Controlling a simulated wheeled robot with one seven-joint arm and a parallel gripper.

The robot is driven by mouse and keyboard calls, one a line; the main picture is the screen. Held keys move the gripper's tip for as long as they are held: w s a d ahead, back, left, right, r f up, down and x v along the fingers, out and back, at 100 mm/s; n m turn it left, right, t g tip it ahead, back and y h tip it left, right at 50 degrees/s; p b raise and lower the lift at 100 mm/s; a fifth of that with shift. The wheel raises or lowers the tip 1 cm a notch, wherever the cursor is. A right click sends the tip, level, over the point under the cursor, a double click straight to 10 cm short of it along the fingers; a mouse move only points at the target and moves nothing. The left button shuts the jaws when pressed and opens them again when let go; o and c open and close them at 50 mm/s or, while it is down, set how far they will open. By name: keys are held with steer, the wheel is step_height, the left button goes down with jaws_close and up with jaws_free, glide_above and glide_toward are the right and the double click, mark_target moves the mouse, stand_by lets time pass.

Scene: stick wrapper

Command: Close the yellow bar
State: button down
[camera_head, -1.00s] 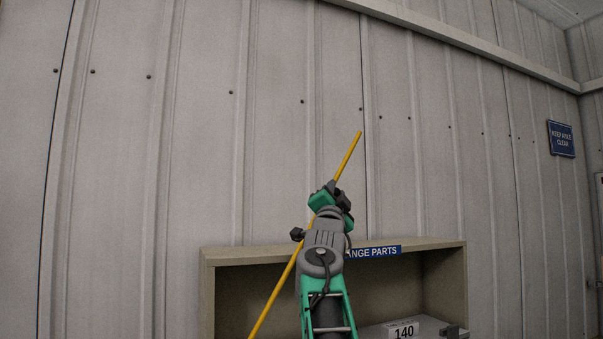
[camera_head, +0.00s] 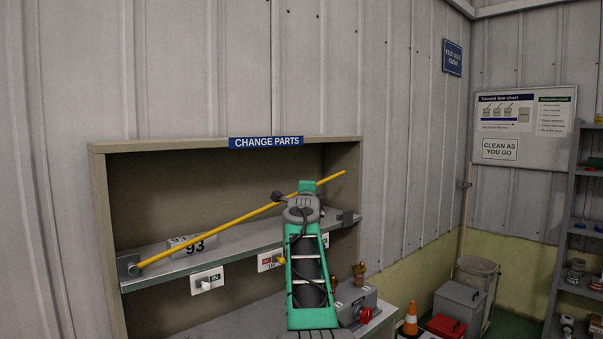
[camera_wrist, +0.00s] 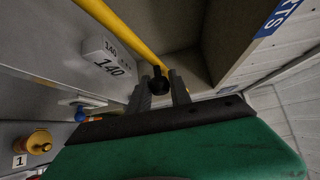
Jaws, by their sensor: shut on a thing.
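The yellow bar (camera_head: 215,231) runs across the front of the CHANGE PARTS cabinet. Its lower left end sits at a grey bracket (camera_head: 130,266) on the shelf edge. It slopes up to the right, its free end above a second grey bracket (camera_head: 347,217) and apart from it. My gripper (camera_head: 302,187) is at the bar's right part, partly hidden by my arm. In the wrist view the fingers (camera_wrist: 160,88) are shut on a black knob (camera_wrist: 158,80) at the yellow bar (camera_wrist: 136,43).
The cabinet shelf (camera_head: 240,242) carries a block marked 93 (camera_head: 197,243); a block marked 140 (camera_wrist: 107,58) shows in the wrist view. A grey box (camera_head: 356,302) stands below right. An orange cone (camera_head: 410,318) and a grey bin (camera_head: 458,305) stand on the floor farther right.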

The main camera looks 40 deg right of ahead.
steer(key=shift+m+g+y, duration=0.3)
steer(key=shift+m, duration=0.1)
steer(key=f, duration=0.4)
steer(key=shift+d+f+b, duration=0.35)
steer(key=shift+f, duration=0.05)
steer(key=c, duration=1.2)
jaws_free()
steer(key=b+v, duration=0.3)
steer(key=v, duration=0.4)
steer(key=shift+s+a+b, duration=0.25)
steer(key=shift+a+b, duration=0.05)
